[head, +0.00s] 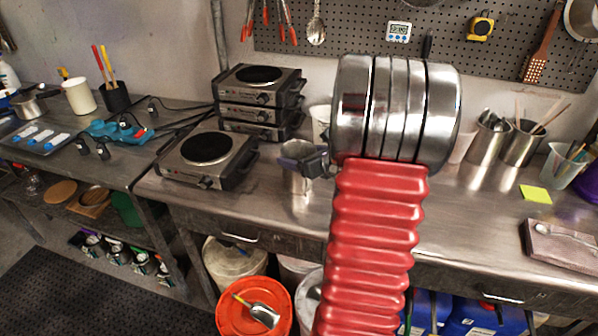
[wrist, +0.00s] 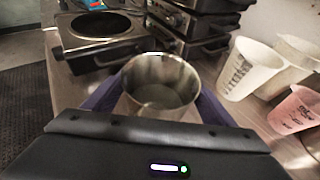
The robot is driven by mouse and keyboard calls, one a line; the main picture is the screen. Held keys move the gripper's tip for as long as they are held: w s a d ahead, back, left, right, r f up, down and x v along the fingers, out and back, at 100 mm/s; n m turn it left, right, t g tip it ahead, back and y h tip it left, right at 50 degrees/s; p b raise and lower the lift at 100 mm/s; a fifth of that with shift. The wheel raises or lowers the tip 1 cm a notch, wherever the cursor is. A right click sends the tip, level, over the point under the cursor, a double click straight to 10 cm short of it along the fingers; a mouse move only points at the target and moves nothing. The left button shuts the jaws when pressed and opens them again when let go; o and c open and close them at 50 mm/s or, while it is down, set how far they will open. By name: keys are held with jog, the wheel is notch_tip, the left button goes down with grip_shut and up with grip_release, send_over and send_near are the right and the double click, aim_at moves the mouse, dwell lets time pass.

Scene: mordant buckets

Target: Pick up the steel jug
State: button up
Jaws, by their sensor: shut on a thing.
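The steel jug (head: 298,182) is upright at the bench's front left part, just right of the single hot plate. In the wrist view the open top of the jug (wrist: 160,74) faces me and it looks empty inside. My gripper (head: 304,160) is shut on the jug, with a purple finger on each side of its body. The fingers of my gripper (wrist: 158,100) also show in the wrist view. My red arm hides part of the bench to the right. I cannot tell whether the jug's base touches the bench.
A single hot plate (head: 207,159) is close on the left, with stacked hot plates (head: 260,98) behind. White measuring beakers (wrist: 247,68) and a pink beaker (wrist: 294,112) stand right of the jug. An orange bucket (head: 254,308) is below the bench (head: 462,215).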

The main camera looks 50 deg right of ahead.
jog(key=shift+c, duration=0.5)
jog(key=shift+r, duration=0.25)
notch_tip(320, 180, up, 10)
jog(key=shift+f, duration=0.2)
dwell(0.8)
